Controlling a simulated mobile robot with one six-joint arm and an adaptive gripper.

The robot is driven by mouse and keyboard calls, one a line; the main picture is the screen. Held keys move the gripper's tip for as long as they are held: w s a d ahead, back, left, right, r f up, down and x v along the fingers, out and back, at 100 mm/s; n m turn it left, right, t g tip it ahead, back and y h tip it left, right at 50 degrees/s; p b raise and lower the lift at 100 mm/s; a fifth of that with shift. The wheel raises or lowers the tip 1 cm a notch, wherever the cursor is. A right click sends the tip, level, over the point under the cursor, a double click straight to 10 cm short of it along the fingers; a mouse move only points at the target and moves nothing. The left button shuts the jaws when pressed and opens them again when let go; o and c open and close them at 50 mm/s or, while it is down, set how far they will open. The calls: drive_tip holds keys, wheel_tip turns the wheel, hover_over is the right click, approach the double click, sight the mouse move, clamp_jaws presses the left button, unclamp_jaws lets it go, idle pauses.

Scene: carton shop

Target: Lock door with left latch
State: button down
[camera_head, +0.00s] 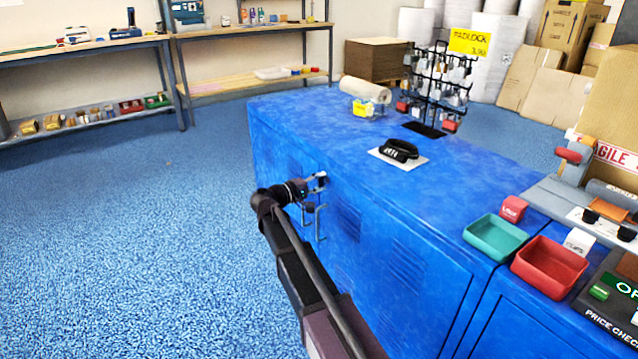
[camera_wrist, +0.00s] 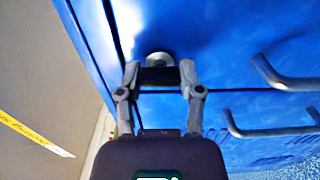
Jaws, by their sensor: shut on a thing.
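The blue cabinet (camera_head: 400,240) has doors on its front face, with two metal bar handles (camera_head: 320,222) near the door seam. My gripper (camera_head: 319,183) is at the top of this front, just above the handles. In the wrist view, my gripper (camera_wrist: 160,76) is shut on the latch (camera_wrist: 158,58), a small part with a round grey end near the doors' upper edge. Its dark middle lies between the fingertips. The handles (camera_wrist: 285,78) show to the right, apart from the fingers. My gripper hides the latch in the head view, and its turned position is hard to tell.
The cabinet top holds a padlock rack (camera_head: 437,85), a paper roll (camera_head: 365,90) and a black item on a white sheet (camera_head: 398,155). Green (camera_head: 496,238) and red (camera_head: 550,267) trays stand at the right. Blue floor (camera_head: 130,230) left of the cabinet is clear.

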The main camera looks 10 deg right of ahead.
drive_tip(key=shift+s+d, duration=0.1)
drive_tip(key=shift+c, duration=1.2)
unclamp_jaws()
drive_tip(key=v, duration=1.2)
drive_tip(key=shift+f, duration=0.1)
